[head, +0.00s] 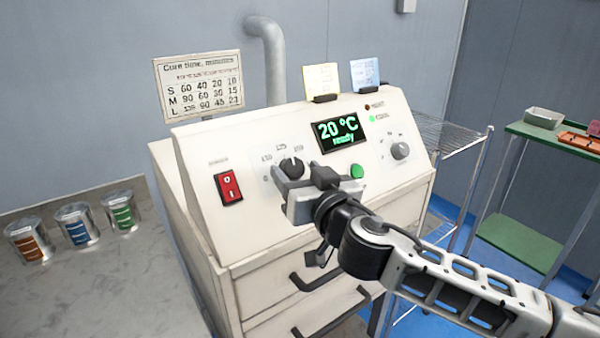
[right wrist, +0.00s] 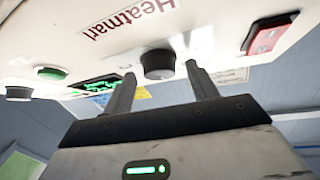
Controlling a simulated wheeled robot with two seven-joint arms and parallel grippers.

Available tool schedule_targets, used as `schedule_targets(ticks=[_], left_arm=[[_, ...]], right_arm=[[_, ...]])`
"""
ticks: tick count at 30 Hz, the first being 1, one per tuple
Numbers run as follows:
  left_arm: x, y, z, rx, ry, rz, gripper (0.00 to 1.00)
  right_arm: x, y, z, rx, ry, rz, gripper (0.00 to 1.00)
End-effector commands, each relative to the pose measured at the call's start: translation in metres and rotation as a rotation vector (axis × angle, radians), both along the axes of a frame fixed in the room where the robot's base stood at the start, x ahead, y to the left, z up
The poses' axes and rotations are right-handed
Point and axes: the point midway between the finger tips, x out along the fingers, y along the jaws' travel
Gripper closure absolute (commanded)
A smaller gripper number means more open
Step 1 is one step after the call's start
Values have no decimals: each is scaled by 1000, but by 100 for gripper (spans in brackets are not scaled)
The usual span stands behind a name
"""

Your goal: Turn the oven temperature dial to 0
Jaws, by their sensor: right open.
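The oven temperature dial (head: 292,167) is a dark round knob on the sloped cream panel, with numbers such as 125 printed around it. In the head view my gripper partly covers its lower side. I cannot surely read where its pointer stands. My right gripper (head: 303,180) is open in front of the dial. In the right wrist view the dial (right wrist: 158,64) shows between and just beyond the fingertips of the gripper (right wrist: 160,76); I see no clear contact. The green display (head: 340,131) reads 20 °C ready. My left gripper is not in view.
A red rocker switch (head: 228,187) sits left of the dial. A green button (head: 357,171) and a second, grey knob (head: 400,150) sit to its right. Drawer handles (head: 330,275) stick out below. A cure-time chart (head: 199,84) stands behind. Several tins (head: 77,224) stand at left.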

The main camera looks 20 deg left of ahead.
Motion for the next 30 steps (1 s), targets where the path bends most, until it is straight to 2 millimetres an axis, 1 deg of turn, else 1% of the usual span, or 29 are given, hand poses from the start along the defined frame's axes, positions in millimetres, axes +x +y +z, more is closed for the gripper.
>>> schedule_targets(ticks=[5, 6, 8, 9, 10, 11, 23, 30], left_arm=[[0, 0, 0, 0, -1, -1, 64], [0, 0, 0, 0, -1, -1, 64], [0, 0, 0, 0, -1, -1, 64], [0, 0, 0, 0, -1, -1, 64], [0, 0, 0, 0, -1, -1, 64], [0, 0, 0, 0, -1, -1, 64], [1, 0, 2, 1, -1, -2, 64], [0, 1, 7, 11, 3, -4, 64]], right_arm=[[0, 0, 0, 0, 0, 0, 42], [0, 0, 0, 0, 0, 0, 45], [0, 0, 0, 0, 0, 0, 61], [0, 0, 0, 0, 0, 0, 72], [0, 0, 0, 0, 0, 0, 81], [0, 0, 0, 0, 0, 0, 86], [1, -2, 0, -27, -32, 32, 86], [3, -4, 1, -101, -128, 126, 86]])
